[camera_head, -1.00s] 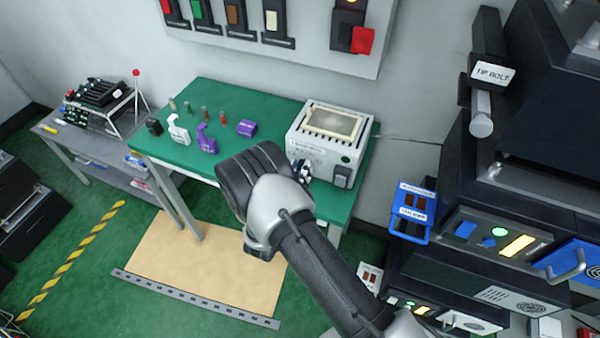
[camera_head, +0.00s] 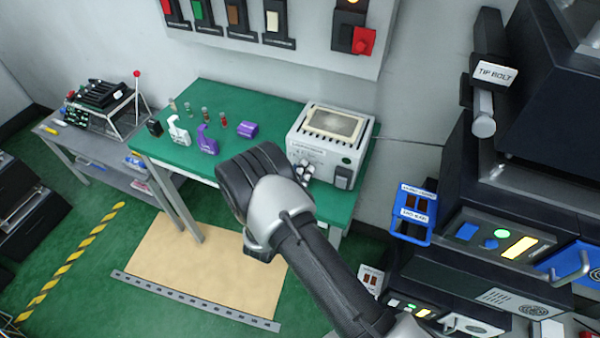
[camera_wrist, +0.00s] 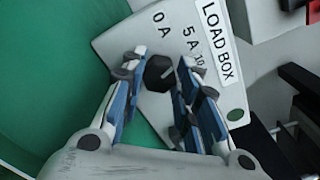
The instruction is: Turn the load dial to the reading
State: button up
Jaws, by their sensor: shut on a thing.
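The load box (camera_head: 330,141) is a pale box with a mesh-covered opening on top, on the green table. In the wrist view its face (camera_wrist: 118,42) reads "LOAD BOX", with marks 0 A, 5 A and one starting 10. My gripper (camera_wrist: 156,76) is shut on the dial, one blue-and-grey finger on each side. In the head view my gripper (camera_head: 302,173) is at the box's front, partly hidden by my wrist.
The green table (camera_head: 240,95) also holds purple and white pieces and several small vials left of the box. A dark rack with a blue holder (camera_head: 413,214) stands to the right. A wall panel with switches (camera_head: 300,35) is behind. A thin cable runs right from the box.

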jog(key=o, duration=1.1)
jog(key=shift+c, duration=0.2)
jog(key=v, duration=1.2)
